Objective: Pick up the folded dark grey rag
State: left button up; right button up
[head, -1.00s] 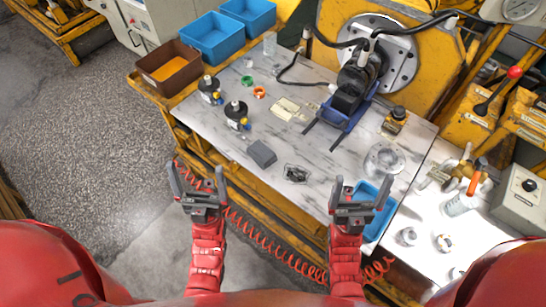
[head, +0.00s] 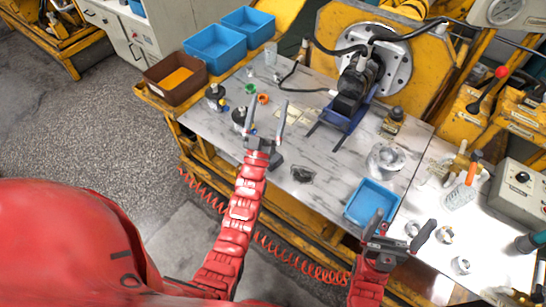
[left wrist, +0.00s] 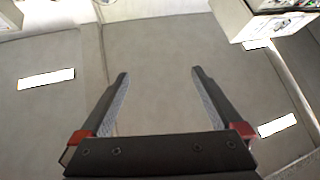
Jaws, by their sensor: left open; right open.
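My right gripper (head: 403,222) is open and empty near the blue tray.
The table (head: 215,128) holds black fittings (head: 215,97), green and orange rings (head: 263,99), a motor on a blue stand (head: 350,92), a dark crumpled item (head: 302,174) and a metal flange (head: 386,158). A blue tray (head: 372,201) and brown bin (head: 175,80) stand near the edges.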

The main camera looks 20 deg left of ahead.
pick_arm(q)
jog(key=w+a+f+n+g+p, duration=0.1)
jog(key=w+f+n+g, duration=0.1)
jog(key=w+f+g, duration=0.55)
jog(key=w+a+f+n+g+p, duration=0.1)
jog(key=w+f+n+g, duration=0.3)
jog(key=w, duration=0.6)
jog(key=s+r+n+g+p, duration=0.1)
jog(key=s+n+g+p, duration=0.15)
jog(key=s+g, duration=1.1)
jog(key=shift+n+g, duration=0.3)
jog(key=shift+n, duration=0.15)
jog(key=f+b, duration=0.2)
jog(key=f, duration=0.3)
jog(key=f+b, duration=0.3)
jog(key=f, duration=0.2)
jog(key=shift+w+f, duration=0.2)
jog(key=shift+f, duration=0.6)
jog(key=f, duration=0.1)
jog(key=f+p, duration=0.1)
jog(key=f, duration=0.1)
jog(key=shift+s+d+f, duration=0.25)
jog(key=shift+s+f, duration=0.05)
jog(key=shift+s, duration=0.05)
jog(key=shift+f, duration=0.85)
jog(key=shift+c, duration=0.3)
